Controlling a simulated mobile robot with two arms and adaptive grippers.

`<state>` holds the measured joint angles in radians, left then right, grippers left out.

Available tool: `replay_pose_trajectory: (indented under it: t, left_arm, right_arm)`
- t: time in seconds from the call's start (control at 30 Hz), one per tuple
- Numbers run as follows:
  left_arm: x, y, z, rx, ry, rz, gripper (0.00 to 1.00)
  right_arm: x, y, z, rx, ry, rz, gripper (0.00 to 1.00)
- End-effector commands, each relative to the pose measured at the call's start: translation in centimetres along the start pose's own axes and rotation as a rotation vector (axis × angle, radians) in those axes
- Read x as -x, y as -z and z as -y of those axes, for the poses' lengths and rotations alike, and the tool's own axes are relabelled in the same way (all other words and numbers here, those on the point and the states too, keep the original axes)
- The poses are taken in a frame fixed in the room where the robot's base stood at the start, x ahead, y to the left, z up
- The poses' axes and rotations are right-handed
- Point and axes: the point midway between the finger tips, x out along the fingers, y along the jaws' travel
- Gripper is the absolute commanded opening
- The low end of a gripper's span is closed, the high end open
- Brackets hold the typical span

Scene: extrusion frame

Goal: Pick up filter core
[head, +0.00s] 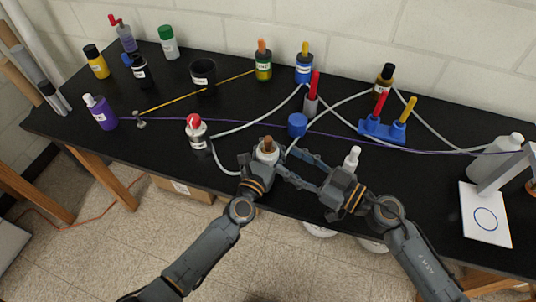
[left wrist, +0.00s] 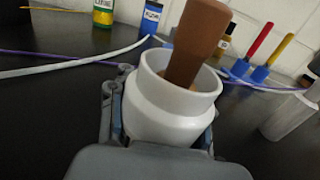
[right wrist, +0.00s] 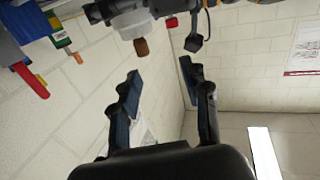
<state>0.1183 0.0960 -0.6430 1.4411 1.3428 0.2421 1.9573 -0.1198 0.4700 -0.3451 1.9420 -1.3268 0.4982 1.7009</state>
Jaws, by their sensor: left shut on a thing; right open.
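A white jar (left wrist: 175,112) with a wide round mouth is clasped between the fingers of my left gripper (head: 262,170), near the table's front edge. A brown block-like piece, apparently the filter core (left wrist: 200,40), stands slightly tilted in the jar's mouth with its upper part sticking out; its lower end is hidden inside. In the head view the jar (head: 268,154) and core (head: 267,143) are partly covered by the gripper. My right gripper (right wrist: 158,85) is open and empty, just right of the jar. In the right wrist view the brown core (right wrist: 141,47) shows beyond the fingertips.
A white dropper bottle (head: 351,160) stands close behind my right gripper. Cables cross the black table (head: 160,155). A white pad (head: 485,215) is at right.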

Motion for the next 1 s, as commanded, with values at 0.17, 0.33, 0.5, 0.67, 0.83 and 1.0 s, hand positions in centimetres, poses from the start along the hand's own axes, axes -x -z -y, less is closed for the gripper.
replay_pose_trajectory:
  t: [0.17,0.33,0.5,0.67,0.83,1.0]
  left_arm:
    - [0.0,0.0,0.0,0.0,0.0,0.0,0.0]
    - [0.0,0.0,0.0,0.0,0.0,0.0,0.0]
    - [0.0,0.0,0.0,0.0,0.0,0.0,0.0]
    - [0.0,0.0,0.0,0.0,0.0,0.0,0.0]
    - [0.0,0.0,0.0,-0.001,0.0,0.0,0.0]
    - [0.0,0.0,0.0,0.0,0.0,0.0,0.0]
  right_arm:
    - [2.1,-0.6,-0.6,-0.033,-0.113,-0.003,0.46]
    - [0.9,-0.6,-1.1,-0.037,-0.139,-0.007,0.46]
    - [-2.1,-0.5,-1.5,-0.036,-0.139,-0.007,0.46]
    - [-3.9,-0.6,-1.8,-0.037,-0.138,-0.005,0.46]
    - [-5.2,-0.5,-2.0,-0.037,-0.137,-0.006,0.46]
    - [-7.8,-0.3,-2.5,-0.037,-0.137,-0.006,0.46]
